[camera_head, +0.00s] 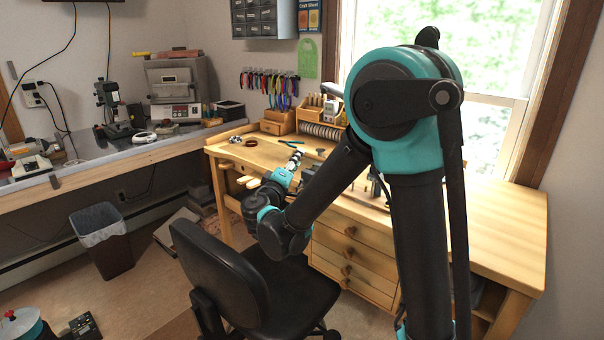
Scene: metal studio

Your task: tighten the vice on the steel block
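My arm reaches across the middle of the view to the wooden workbench (480,228). My gripper (295,160) is small in the view, over the left part of the bench top, pointing away toward the back. Its fingers are too small to tell whether they are open or shut. I cannot make out the vice or the steel block for certain. A dark object (375,188) near the bench's front edge is mostly hidden behind my arm, and I cannot tell what it is.
A black office chair (235,275) stands in front of the bench, below my arm. Pliers (291,143) and a small ring-like item (251,142) lie on the bench. Wooden drawers (352,262) are under it. The right bench top is clear. A bin (104,240) stands left.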

